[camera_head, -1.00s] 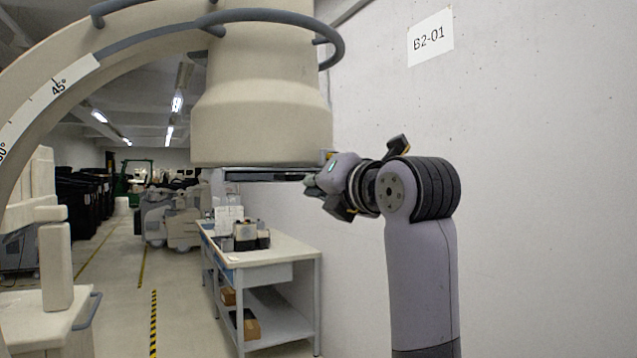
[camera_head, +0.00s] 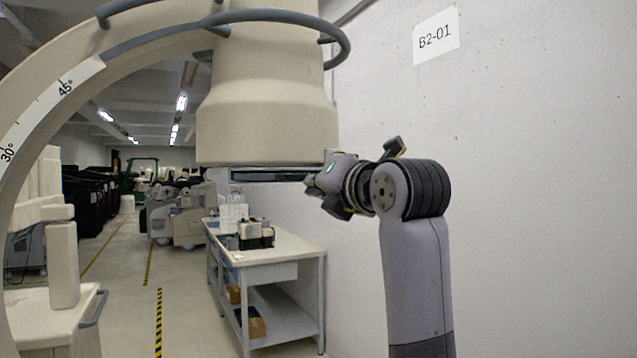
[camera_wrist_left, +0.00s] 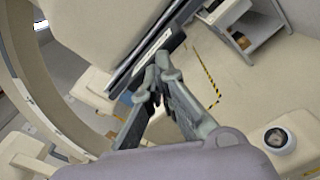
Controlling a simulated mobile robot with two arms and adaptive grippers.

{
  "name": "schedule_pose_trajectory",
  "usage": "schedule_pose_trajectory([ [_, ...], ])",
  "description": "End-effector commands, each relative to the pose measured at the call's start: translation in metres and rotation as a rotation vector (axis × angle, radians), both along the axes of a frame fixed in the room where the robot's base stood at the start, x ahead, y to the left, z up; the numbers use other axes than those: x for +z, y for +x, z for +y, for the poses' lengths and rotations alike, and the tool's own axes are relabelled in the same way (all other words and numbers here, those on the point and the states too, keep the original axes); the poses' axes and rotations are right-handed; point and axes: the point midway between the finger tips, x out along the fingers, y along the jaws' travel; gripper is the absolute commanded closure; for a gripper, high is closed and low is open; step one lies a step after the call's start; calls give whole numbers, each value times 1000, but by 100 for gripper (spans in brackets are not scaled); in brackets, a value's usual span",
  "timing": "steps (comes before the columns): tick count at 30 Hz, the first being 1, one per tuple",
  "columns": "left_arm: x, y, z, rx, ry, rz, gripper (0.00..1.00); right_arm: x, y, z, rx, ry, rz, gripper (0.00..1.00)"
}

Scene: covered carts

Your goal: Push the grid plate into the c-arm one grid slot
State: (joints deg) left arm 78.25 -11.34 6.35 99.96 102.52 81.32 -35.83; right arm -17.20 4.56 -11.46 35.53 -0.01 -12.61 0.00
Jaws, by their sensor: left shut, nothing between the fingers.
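The c-arm's beige housing (camera_head: 268,125) hangs at the upper middle of the head view, and it also fills the upper part of the left wrist view (camera_wrist_left: 105,30). A dark flat strip along its underside is the slot with the grid plate (camera_head: 268,176); plate and slot rails are hard to tell apart. My left gripper (camera_head: 312,184) is shut with nothing between its fingers, at the right end of this strip. In the left wrist view its fingertips (camera_wrist_left: 160,72) are close beside the dark strip (camera_wrist_left: 142,66); contact cannot be told. My right gripper is out of view.
A concrete wall (camera_head: 530,200) stands close on the right. A white workbench (camera_head: 290,246) with a dark device on top is below and behind the housing. The curved c-arm (camera_head: 25,140) and a white cart (camera_head: 45,310) are at left. Open floor with striped tape lies between.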

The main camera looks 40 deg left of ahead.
Motion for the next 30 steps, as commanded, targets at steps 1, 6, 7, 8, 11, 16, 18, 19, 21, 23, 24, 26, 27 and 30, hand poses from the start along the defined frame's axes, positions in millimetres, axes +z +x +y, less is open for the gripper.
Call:
schedule_pose_trajectory([
  [1, 0, 0, 1, 1, -1, 0, 100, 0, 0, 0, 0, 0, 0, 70],
  [6, 0, 2, 5, 1, -1, 0, 100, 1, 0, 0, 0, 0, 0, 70],
  [7, 0, 2, 5, 1, -1, 0, 100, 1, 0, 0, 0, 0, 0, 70],
  [8, 0, 2, 6, 1, -1, 0, 100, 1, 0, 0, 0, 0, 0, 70],
  [11, 0, 3, 8, 1, -2, 1, 100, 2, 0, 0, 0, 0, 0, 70],
  [16, 0, 4, 11, 0, -1, 1, 100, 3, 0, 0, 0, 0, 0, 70],
  [18, 0, 5, 11, 0, -1, 1, 100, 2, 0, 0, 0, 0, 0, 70],
  [19, 0, 5, 11, 0, -1, 1, 100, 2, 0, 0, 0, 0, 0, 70],
  [21, -1, 4, 10, -1, -1, 0, 100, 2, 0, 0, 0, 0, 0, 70],
  [23, -1, 3, 7, -1, -1, 0, 100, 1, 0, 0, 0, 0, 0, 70],
  [24, -1, 2, 5, -1, -1, 0, 100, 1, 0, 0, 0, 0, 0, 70],
  [26, -1, 1, 0, -2, -1, -1, 100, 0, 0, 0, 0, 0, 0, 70],
  [27, -1, -1, -4, -3, 0, -1, 100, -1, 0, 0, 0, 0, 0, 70],
  [30, -1, -5, -13, -3, 0, -1, 100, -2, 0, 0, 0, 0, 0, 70],
])
